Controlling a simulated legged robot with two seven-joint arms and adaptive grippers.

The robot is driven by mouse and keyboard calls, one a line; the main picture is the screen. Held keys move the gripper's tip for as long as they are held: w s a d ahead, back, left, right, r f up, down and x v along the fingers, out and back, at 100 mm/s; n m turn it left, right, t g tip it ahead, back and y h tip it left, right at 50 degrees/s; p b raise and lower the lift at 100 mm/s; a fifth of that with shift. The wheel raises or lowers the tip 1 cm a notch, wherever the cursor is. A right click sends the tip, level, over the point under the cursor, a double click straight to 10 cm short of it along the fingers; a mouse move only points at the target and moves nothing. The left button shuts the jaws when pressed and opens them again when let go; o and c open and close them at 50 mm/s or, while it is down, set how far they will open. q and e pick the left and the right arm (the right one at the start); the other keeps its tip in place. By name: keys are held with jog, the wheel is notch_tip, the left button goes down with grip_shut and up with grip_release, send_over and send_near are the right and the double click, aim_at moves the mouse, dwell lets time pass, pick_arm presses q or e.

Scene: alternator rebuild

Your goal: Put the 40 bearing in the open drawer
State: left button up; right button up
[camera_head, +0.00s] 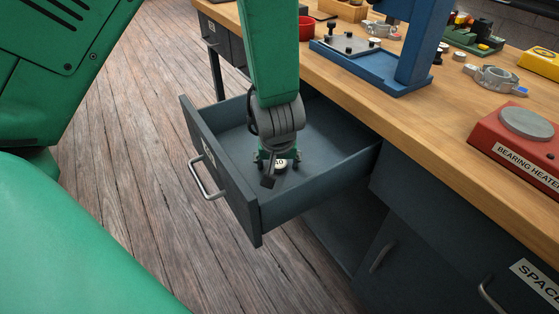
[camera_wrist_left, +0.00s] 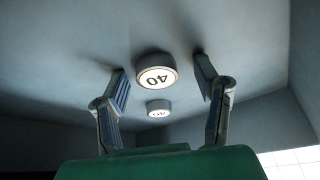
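The open drawer (camera_head: 220,176) is dark grey and pulled out from under the bench. My left gripper (camera_head: 274,173) points down inside it. A small pale disc marked 40, the 40 bearing (camera_head: 280,165), shows at the fingertips, partly hidden by the gripper. In the left wrist view, the fingers (camera_wrist_left: 162,78) stand open, apart from the 40 bearing (camera_wrist_left: 155,79) between them. It appears to lie on the drawer floor. A second, smaller-looking pale disc marked 40 (camera_wrist_left: 158,111) shows below it there. My right gripper is out of view.
The drawer walls stand close around my left gripper. The wooden bench (camera_head: 440,112) carries a red bearing heater (camera_head: 515,145), a blue press (camera_head: 385,75) and a metal housing (camera_head: 495,78). Closed cabinets are below. Plank floor (camera_head: 135,100) lies left of the drawer.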

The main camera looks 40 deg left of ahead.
pick_arm(q)
jog(key=shift+a+f, duration=0.1)
jog(key=shift+a, duration=0.3)
jog(key=shift+d, duration=0.15)
jog(key=p+v, duration=1.1)
jog(key=v, duration=0.1)
jog(key=shift+r, duration=0.3)
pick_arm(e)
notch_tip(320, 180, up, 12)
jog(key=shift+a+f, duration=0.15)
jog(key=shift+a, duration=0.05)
pick_arm(q)
jog(key=shift+w, duration=0.1)
